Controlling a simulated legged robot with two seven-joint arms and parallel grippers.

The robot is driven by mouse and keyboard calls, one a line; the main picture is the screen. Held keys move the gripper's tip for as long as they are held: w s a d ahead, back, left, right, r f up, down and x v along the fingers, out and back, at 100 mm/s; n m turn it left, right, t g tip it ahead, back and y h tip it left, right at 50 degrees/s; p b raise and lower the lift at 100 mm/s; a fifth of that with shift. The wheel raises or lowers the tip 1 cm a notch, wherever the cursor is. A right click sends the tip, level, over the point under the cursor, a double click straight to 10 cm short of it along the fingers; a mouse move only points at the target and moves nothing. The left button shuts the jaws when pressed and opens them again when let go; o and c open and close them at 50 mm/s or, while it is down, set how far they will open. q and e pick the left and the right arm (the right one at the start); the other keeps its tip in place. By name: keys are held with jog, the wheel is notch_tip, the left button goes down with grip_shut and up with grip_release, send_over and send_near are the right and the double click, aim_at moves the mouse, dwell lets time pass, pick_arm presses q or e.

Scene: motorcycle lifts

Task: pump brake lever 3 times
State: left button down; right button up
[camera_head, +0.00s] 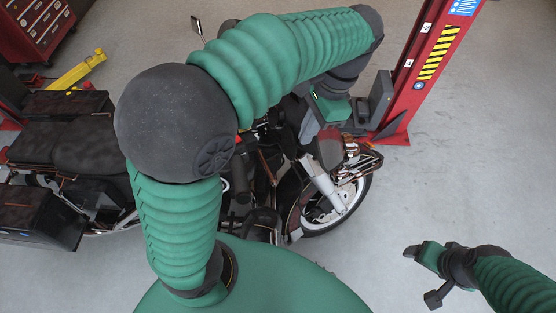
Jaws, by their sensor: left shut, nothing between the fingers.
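The motorcycle (72,147) stands across the left and middle of the head view, its front wheel (338,207) toward the right. My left arm crosses over it and hides much of the handlebar area. I cannot make out the brake lever. My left gripper (362,110) is over the front of the motorcycle, beside the red lift post. It is shut with nothing held; I cannot tell whether it touches the motorcycle. My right gripper (428,268) is over bare floor at the lower right, away from the motorcycle, and its jaw state is unclear.
A red lift post (425,65) with yellow-black stripes stands just beyond my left gripper. A red tool cabinet (37,28) is at the upper left, with a yellow tool (78,70) on the floor near it. A mirror (197,28) rises behind my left arm. Floor at the right is clear.

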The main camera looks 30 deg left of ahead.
aim_at(263, 162)
pick_arm(q)
jog(key=s+a+f+p, duration=0.3)
jog(key=s+f, duration=0.2)
jog(key=f, duration=0.4)
jog(key=shift+s+a+p, duration=0.2)
jog(key=shift+a+p, duration=0.15)
jog(key=shift+p, duration=0.05)
